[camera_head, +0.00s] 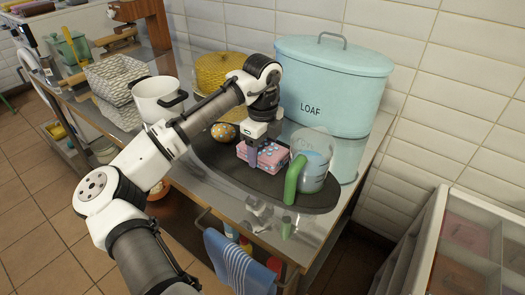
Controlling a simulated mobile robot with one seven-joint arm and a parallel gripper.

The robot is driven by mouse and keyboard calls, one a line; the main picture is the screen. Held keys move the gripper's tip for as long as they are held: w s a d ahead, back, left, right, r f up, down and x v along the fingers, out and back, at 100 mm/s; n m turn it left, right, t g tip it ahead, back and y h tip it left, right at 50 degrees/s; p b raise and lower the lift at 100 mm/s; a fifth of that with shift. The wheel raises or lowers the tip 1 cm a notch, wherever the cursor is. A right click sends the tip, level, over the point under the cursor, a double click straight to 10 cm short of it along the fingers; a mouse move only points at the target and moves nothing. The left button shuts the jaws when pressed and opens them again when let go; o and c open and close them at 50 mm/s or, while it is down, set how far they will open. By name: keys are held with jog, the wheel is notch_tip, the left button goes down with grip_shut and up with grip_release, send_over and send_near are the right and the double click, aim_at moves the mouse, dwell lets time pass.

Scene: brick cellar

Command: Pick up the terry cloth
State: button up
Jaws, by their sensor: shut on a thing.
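The terry cloth (274,157) looks like a pink, folded bundle with blue and dark patterning. It is on the dark oval tray (231,176) on the metal counter. My gripper (256,153) points down at the left part of the cloth and is shut on it. A purplish-grey finger shows against the cloth's near side; the other finger is hidden. The cloth appears to be still at tray level; I cannot tell whether it touches the tray.
A clear measuring jug (313,172) with a green handle stands close right of the cloth. A large pale-blue LOAF bin (334,85) stands behind. A patterned round object (223,132) lies left, near a white pot (158,98). A blue striped towel (238,265) hangs in front.

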aim_at(264, 147)
notch_tip(264, 147, up, 20)
jog(key=shift+f+p, duration=0.25)
jog(key=shift+p, duration=0.1)
jog(key=o, duration=0.4)
jog(key=shift+c, duration=0.2)
jog(key=c, duration=0.4)
jog(key=shift+o, duration=0.2)
jog(key=shift+d, duration=0.15)
